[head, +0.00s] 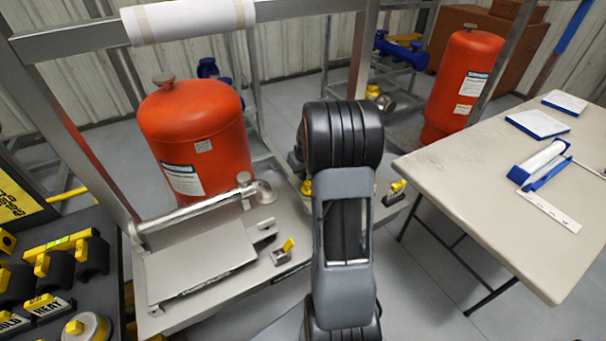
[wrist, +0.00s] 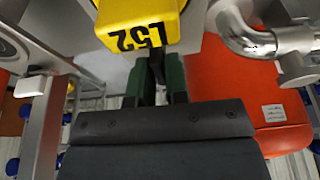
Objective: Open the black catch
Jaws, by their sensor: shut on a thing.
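In the wrist view, my gripper (wrist: 158,78) has its two green fingers closed around a narrow black piece, the black catch (wrist: 156,66). Its upper end meets a yellow block (wrist: 140,25) marked L52. The fingers hide much of the catch, so I cannot tell how far it is turned or moved. In the head view my arm hides the catch and nearly all of the gripper.
A shiny pipe elbow (wrist: 246,40) and an orange tank (wrist: 285,138) are close by in the wrist view. In the head view, a metal frame post (head: 362,50) stands behind my arm. A beige table (head: 480,185) stands right.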

